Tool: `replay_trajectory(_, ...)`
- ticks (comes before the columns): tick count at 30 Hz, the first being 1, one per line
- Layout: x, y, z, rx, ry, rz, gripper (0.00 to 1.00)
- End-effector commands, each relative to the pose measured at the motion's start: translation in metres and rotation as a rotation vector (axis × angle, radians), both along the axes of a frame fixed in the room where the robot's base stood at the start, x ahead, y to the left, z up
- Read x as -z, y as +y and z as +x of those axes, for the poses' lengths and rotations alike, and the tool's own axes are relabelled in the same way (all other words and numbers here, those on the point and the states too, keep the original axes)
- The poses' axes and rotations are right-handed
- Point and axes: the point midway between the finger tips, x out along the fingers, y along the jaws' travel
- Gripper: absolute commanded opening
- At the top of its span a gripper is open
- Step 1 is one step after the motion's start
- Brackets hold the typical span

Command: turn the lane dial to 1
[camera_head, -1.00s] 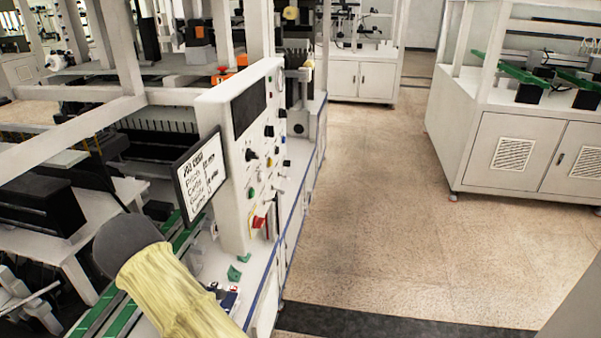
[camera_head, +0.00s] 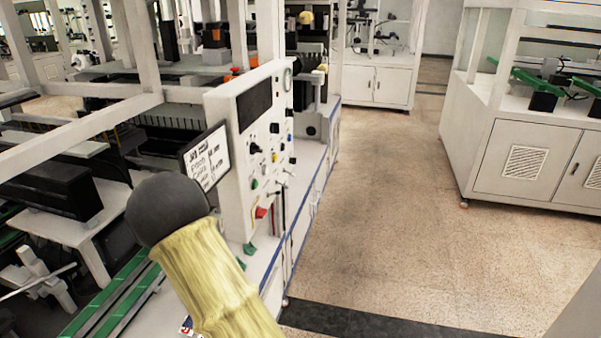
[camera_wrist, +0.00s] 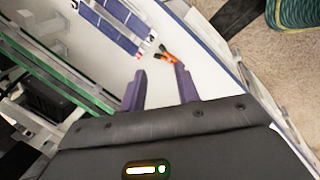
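The white control panel (camera_head: 228,165) stands upright left of centre in the head view. Its face carries several knobs and buttons: black knobs (camera_head: 255,148), a yellow one (camera_head: 275,157), a green one (camera_head: 254,184) and a red one (camera_head: 261,212). Their labels are too small to read, so I cannot tell which is the lane dial. My gripper (camera_wrist: 160,77) shows in the wrist view with its two purple fingers apart and nothing between them, over a white surface. The panel is not recognisable in the wrist view. My gripper's fingers are not visible in the head view.
A tilted screen card (camera_head: 206,158) is beside the panel's left edge. An orange-and-black tool (camera_wrist: 167,54) and blue strips (camera_wrist: 112,25) lie beyond my fingertips. White cabinets (camera_head: 528,150) stand at right. The speckled floor (camera_head: 390,220) between is clear.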

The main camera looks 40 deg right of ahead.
Motion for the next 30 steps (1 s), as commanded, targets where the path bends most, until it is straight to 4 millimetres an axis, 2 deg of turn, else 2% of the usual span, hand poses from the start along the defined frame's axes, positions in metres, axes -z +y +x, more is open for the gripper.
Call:
replay_trajectory(4,-0.03,-0.007,-0.005,0.187,-0.05,0.032,0.32)
replay_trajectory(8,-0.063,-0.016,-0.02,0.418,-0.089,0.077,0.32)
replay_trajectory(14,-0.108,-0.023,-0.063,0.805,-0.105,0.172,0.32)
replay_trajectory(18,-0.132,-0.019,-0.102,1.062,-0.079,0.252,0.32)
replay_trajectory(24,-0.154,-0.004,-0.153,1.36,-0.008,0.368,0.32)
replay_trajectory(27,-0.159,0.002,-0.166,1.434,0.018,0.402,0.32)
replay_trajectory(30,-0.16,0.003,-0.171,1.463,0.031,0.413,0.32)
